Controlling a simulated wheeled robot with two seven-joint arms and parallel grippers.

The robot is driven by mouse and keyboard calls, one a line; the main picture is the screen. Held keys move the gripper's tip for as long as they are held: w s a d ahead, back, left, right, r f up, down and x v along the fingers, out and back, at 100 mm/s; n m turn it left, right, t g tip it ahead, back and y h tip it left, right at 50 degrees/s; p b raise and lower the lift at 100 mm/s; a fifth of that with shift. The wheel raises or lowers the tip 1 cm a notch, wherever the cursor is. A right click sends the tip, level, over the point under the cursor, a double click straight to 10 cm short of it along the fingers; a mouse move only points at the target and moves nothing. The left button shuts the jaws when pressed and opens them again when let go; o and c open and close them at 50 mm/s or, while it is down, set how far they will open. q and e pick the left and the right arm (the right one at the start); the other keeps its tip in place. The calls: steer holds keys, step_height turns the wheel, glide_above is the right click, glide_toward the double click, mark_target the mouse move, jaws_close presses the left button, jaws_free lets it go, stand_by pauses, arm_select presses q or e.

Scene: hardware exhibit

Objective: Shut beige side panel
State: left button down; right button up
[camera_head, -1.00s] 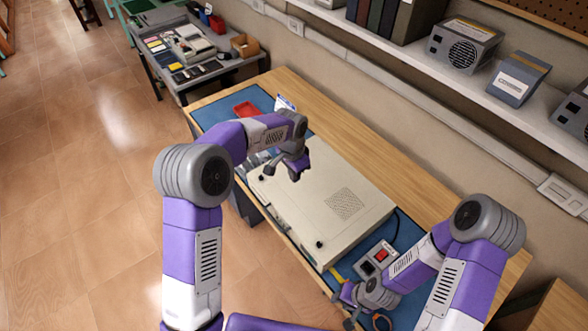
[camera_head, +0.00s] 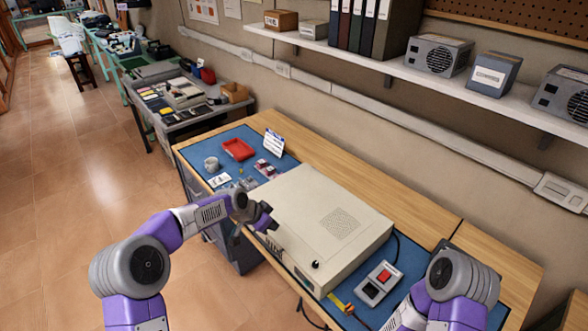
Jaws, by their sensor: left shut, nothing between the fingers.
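The beige side panel (camera_head: 322,205) with its square vent grille lies flat over the top of the beige computer case (camera_head: 318,283), which rests on its side on the blue mat. I see no clear gap between panel and case. A dark round knob (camera_head: 315,264) sits near the case's front right edge. My left gripper (camera_head: 264,226) is shut and empty at the panel's near left edge. I cannot tell whether it touches the panel. It hides part of that edge. My right arm comes in at the bottom right, its gripper below the picture.
A switch box with a red button (camera_head: 379,280) stands right of the case, near a yellow-handled tool (camera_head: 350,310). A red tray (camera_head: 239,150), a mug (camera_head: 211,164) and small parts lie on the mat's far left. The wooden strip behind the case is clear.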

steer(key=shift+a+f+b, duration=0.2)
steer(key=shift+f+b, duration=0.1)
steer(key=shift+f, duration=0.2)
steer(key=shift+r, duration=0.1)
